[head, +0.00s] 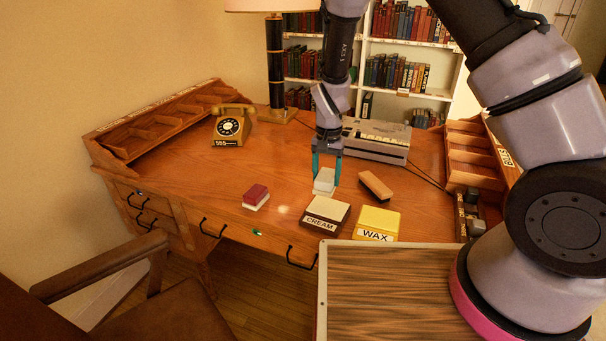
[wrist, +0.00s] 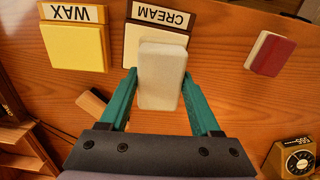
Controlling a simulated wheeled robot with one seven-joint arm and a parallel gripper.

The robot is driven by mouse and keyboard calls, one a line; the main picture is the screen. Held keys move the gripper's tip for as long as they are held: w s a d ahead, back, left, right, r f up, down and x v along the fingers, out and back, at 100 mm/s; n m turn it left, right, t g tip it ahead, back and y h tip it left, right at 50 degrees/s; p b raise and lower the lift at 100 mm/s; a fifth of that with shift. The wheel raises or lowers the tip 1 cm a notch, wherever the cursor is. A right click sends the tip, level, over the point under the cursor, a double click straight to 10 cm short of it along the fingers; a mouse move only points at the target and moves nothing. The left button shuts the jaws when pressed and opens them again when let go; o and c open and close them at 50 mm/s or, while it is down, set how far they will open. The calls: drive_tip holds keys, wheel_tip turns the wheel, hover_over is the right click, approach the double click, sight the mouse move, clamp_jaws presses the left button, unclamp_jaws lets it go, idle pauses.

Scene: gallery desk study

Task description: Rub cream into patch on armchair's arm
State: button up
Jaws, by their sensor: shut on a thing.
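My gripper (head: 325,183) points down over the desk, its teal fingers shut on a pale grey-white block (head: 324,181). In the wrist view the block (wrist: 161,75) sits between the fingertips (wrist: 160,85) and overlaps part of the CREAM box. The dark brown CREAM box (head: 327,207) with its pale label lies on the desk just in front of the block; whether they touch is unclear. The brown armchair's arm (head: 98,266) is at the lower left in the head view. I cannot make out a patch on it.
On the desk are a yellow WAX box (head: 378,220), a red-and-white block (head: 256,196), an orange-brown block (head: 376,185), a telephone (head: 232,126), a lamp and a typewriter-like machine (head: 377,139). The desk's left middle is clear. A striped wooden panel (head: 390,290) is in front.

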drive_tip(key=shift+s+d, duration=0.15)
drive_tip(key=shift+d, duration=0.35)
drive_tip(key=shift+d+f, duration=0.1)
drive_tip(key=shift+f, duration=2.85)
drive_tip(key=shift+f, duration=0.55)
drive_tip(key=shift+r, duration=3.55)
